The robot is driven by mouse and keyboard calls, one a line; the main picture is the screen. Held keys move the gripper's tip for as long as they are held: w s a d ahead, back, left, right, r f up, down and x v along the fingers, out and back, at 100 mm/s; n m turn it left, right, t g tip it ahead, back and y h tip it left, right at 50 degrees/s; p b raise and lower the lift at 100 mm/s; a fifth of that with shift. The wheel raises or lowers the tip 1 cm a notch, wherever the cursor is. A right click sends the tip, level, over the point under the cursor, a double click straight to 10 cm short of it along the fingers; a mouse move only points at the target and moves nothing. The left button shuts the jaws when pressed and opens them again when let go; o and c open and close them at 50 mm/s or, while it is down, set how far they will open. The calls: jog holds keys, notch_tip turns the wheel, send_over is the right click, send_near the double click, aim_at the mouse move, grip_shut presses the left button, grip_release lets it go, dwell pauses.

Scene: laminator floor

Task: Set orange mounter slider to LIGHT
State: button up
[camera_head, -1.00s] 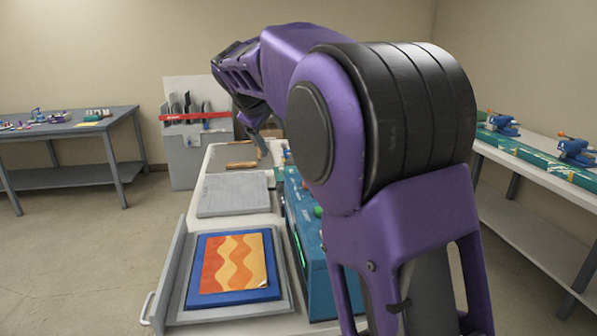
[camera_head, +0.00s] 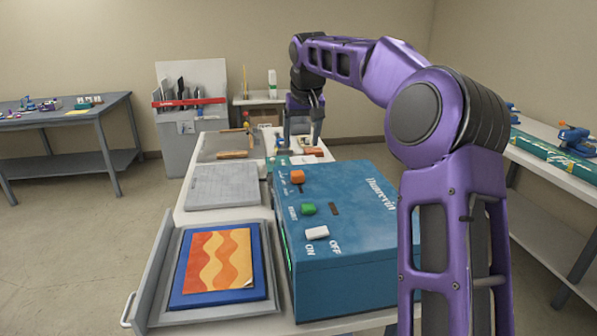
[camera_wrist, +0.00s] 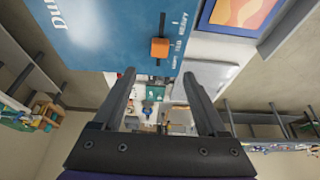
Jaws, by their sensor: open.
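The orange mounter slider (camera_head: 297,176) is a small orange block on the top of the blue-teal machine (camera_head: 345,185), near its far left corner. In the wrist view the orange slider (camera_wrist: 160,47) sits at one end part of a dark slot, with small labels beside it that I cannot read surely. My gripper (camera_head: 302,140) hangs pointing down beyond the far end of the machine, apart from the slider. In the wrist view its two fingers (camera_wrist: 158,78) are open and empty, with the slider ahead of the gap between them.
A green knob (camera_head: 308,209) and a white ON/OFF switch (camera_head: 317,232) sit on the same panel. An orange-and-yellow print (camera_head: 219,260) lies on a blue board to the left. Small tools crowd the bench behind the machine. A grey holder (camera_head: 190,125) stands farther back.

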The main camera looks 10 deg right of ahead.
aim_at(298, 173)
jog(key=x, duration=1.3)
jog(key=shift+r, duration=0.1)
grip_shut()
dwell(0.9)
